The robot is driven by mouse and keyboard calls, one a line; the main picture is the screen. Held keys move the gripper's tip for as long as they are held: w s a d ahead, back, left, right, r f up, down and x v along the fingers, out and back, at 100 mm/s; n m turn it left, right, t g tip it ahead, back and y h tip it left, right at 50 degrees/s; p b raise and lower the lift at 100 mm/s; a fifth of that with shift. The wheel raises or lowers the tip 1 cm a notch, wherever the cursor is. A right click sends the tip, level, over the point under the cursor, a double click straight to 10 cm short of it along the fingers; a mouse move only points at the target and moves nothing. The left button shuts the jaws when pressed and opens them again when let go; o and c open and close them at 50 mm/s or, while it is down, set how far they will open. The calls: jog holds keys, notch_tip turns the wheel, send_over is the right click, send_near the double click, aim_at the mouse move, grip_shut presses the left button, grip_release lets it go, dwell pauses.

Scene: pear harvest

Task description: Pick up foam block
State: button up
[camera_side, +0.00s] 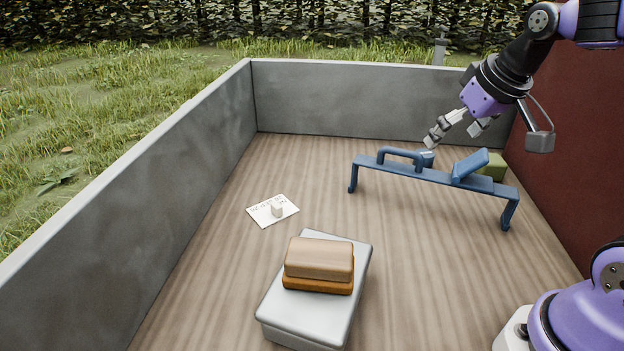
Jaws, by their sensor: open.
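My gripper (454,135) is open and empty, tilted down to the left above the back of a blue bench-like frame (430,174). A small blue block (425,158) shows below the gripper's left fingertip, by the frame's handle; a gap seems to remain between them. A green block (494,165) sits behind the right part of the frame, partly hidden by it. A tan block (320,257) lies on an orange-brown block (318,281) in the foreground. I cannot tell for certain which of these is the foam block.
The stacked blocks rest on a grey box (296,325). A white card (262,217) with a small white piece (277,209) lies on the wooden floor at the left. Grey walls (370,100) and a red wall (575,160) bound the floor. The floor's middle is clear.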

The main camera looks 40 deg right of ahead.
jog(key=w+d+m, duration=0.1)
jog(key=d, duration=0.3)
jog(key=w+d+f+m, duration=0.1)
jog(key=d, duration=0.3)
jog(key=w+d+f+h, duration=0.1)
jog(key=d, duration=0.3)
jog(key=shift+w+m+g, duration=0.1)
jog(key=shift+m+g, duration=0.3)
jog(key=d+f+m, duration=0.1)
jog(key=d+f, duration=0.1)
jog(key=d, duration=0.4)
jog(key=m, duration=0.2)
send_near(493, 159)
jog(key=w+a, duration=0.1)
jog(key=shift+g+h, duration=0.3)
jog(key=shift+g, duration=0.1)
jog(key=x, duration=0.5)
jog(key=shift+s+d+r, duration=0.1)
jog(key=shift+d, duration=0.1)
jog(key=x, duration=0.6)
jog(key=shift+d, duration=0.1)
jog(key=c, duration=1)
